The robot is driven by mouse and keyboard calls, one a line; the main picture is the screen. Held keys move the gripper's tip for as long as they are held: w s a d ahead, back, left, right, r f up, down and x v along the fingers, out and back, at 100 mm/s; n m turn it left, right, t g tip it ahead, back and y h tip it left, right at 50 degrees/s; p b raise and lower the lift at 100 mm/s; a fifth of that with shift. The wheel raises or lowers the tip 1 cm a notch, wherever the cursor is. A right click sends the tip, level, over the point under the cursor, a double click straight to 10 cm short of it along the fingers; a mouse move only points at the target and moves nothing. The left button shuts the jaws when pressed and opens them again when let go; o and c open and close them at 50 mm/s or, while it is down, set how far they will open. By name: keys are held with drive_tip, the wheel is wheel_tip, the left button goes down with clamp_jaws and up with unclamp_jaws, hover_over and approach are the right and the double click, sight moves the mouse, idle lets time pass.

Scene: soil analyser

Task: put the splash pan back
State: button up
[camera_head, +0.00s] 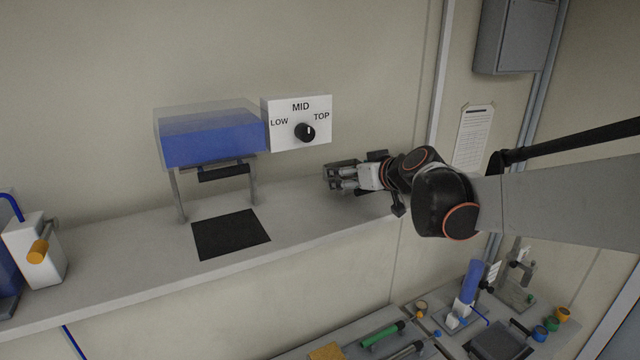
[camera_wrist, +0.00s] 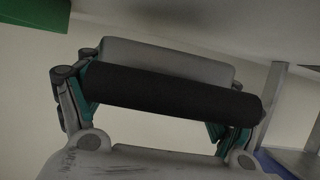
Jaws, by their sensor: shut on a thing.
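My gripper (camera_head: 345,176) is over the right part of the shelf, right of the blue-tank unit. In the wrist view, my gripper (camera_wrist: 160,108) has its green-padded fingers spread wide at the two ends of a thick dark bar (camera_wrist: 170,98) and is shut on it. A pale grey plate shows behind the bar; I cannot tell whether they are one piece. I cannot tell whether the bar is part of the splash pan. A flat black square (camera_head: 231,233) lies on the shelf below and in front of the blue-tank unit (camera_head: 212,140).
The unit stands on two metal legs beside a LOW/MID/TOP dial panel (camera_head: 297,122). A white device with an orange knob (camera_head: 38,251) stands at the left. The shelf (camera_head: 300,225) is bare between square and gripper. A lower bench holds a dark square tray (camera_head: 498,341) and several tools.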

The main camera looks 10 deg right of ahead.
sight(350, 199)
drive_tip(key=shift+f, duration=1.9)
drive_tip(key=shift+f, duration=0.2)
drive_tip(key=o, duration=1.3)
drive_tip(key=shift+r, duration=0.1)
